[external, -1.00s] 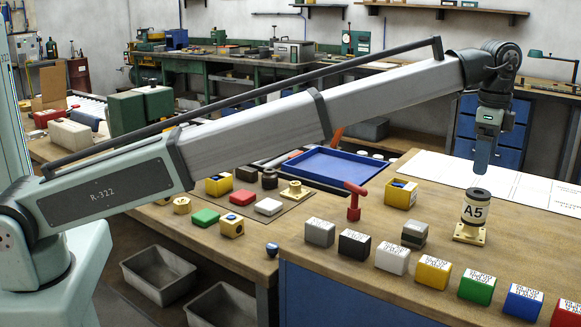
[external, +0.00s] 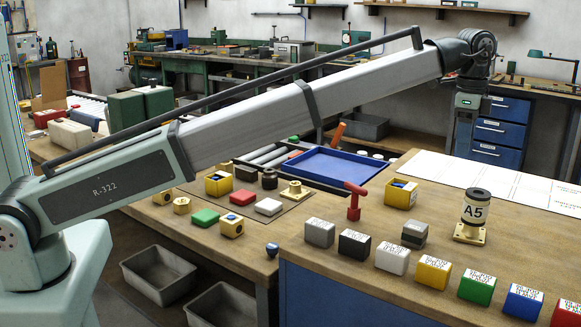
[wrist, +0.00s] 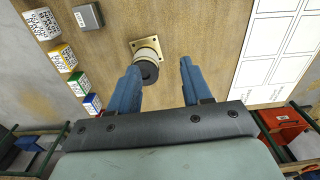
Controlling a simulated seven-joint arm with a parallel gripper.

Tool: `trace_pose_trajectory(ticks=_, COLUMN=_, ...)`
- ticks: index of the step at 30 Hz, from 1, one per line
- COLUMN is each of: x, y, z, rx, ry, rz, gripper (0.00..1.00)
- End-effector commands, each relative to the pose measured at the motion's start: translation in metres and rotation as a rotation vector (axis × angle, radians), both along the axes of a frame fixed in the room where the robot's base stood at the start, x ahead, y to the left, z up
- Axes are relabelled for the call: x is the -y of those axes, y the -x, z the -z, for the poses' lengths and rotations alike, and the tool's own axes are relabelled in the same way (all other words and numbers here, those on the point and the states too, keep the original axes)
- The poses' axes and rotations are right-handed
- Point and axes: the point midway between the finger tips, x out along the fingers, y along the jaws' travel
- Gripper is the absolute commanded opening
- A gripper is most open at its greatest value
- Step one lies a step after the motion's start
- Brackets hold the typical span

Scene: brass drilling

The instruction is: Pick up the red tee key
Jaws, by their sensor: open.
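The red tee key (external: 355,201) stands upright on the wooden bench, its crossbar on top, near the front edge in the external view. It does not show in the wrist view. My gripper (external: 462,152) hangs pointing down, well above the bench and to the right of the tee key. In the wrist view my gripper (wrist: 160,72) has its two blue fingers spread apart with nothing between the tips.
A black-topped cylinder marked A5 (external: 474,209) stands on a brass base right of the tee key; it also shows in the wrist view (wrist: 147,65). A yellow box (external: 400,194) and blue tray (external: 335,168) are nearby. Several coloured blocks line the front edge.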

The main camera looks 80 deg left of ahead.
Motion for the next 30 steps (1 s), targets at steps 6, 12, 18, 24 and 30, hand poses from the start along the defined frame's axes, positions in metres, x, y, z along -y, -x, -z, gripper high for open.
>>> trace_pose_trajectory(ticks=6, x=-0.053, y=0.081, z=-0.008, rx=0.033, ry=-0.003, rz=-0.068, gripper=0.49)
trace_pose_trajectory(ticks=12, x=-0.073, y=0.158, z=-0.005, rx=0.041, ry=-0.006, rz=-0.056, gripper=0.49)
trace_pose_trajectory(ticks=18, x=-0.065, y=0.222, z=0.010, rx=0.014, ry=-0.008, rz=0.112, gripper=0.49)
trace_pose_trajectory(ticks=24, x=-0.064, y=0.227, z=0.011, rx=-0.014, ry=-0.003, rz=0.281, gripper=0.49)
trace_pose_trajectory(ticks=30, x=-0.064, y=0.228, z=0.013, rx=-0.023, ry=-0.002, rz=0.369, gripper=0.49)
